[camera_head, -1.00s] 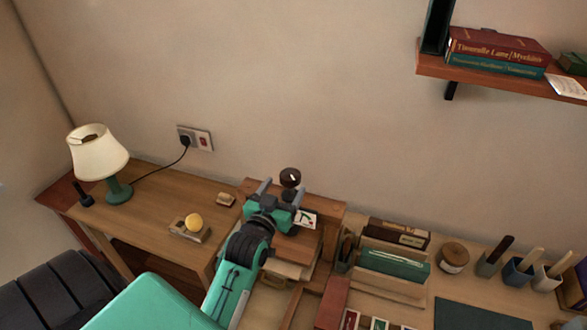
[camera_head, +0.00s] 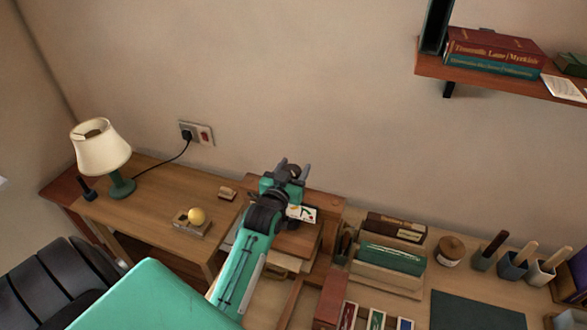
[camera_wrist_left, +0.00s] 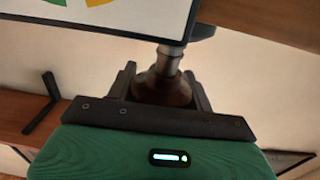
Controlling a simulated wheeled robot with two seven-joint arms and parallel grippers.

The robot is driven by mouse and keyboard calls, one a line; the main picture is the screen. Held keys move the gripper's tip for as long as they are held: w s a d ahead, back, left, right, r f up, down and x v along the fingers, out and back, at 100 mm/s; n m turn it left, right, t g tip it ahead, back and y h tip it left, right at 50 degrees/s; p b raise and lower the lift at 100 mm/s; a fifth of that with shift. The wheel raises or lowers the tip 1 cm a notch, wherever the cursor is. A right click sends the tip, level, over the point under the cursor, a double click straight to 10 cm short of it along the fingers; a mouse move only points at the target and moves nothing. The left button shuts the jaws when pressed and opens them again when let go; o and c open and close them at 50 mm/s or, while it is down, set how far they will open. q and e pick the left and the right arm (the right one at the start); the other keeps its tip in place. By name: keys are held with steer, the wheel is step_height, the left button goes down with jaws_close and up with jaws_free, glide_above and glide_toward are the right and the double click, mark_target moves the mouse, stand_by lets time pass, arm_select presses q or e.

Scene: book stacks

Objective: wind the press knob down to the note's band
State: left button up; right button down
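The dark round press knob (camera_head: 293,170) tops the wooden press (camera_head: 326,211) at the back of the desk. My left gripper (camera_head: 294,167) is at the knob, one finger on each side. In the left wrist view the brown knob (camera_wrist_left: 163,88) sits between the fingers (camera_wrist_left: 163,84) on a metal stem. The fingers look open, with at most a thin gap to the knob; contact is not clear. The white note (camera_head: 302,213), with coloured marks, stands just below the gripper. Its lower part, with green and yellow arcs, shows in the wrist view (camera_wrist_left: 125,14). My right gripper is out of view.
A lamp (camera_head: 101,150) and a small tray with a yellow ball (camera_head: 197,216) stand left. Right of the press are a green book rack (camera_head: 390,259), a lidded jar (camera_head: 450,251) and several tool cups. A shelf (camera_head: 500,80) with books hangs at upper right.

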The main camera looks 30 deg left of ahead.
arm_select(q)
steer(key=shift+c, duration=1.4)
steer(key=shift+m+h, duration=0.5)
steer(key=shift+h, duration=0.1)
steer(key=shift+d+r+m+h, duration=0.15)
steer(key=shift+m+h, duration=0.45)
steer(key=shift+h, duration=0.5)
steer(key=o, duration=1)
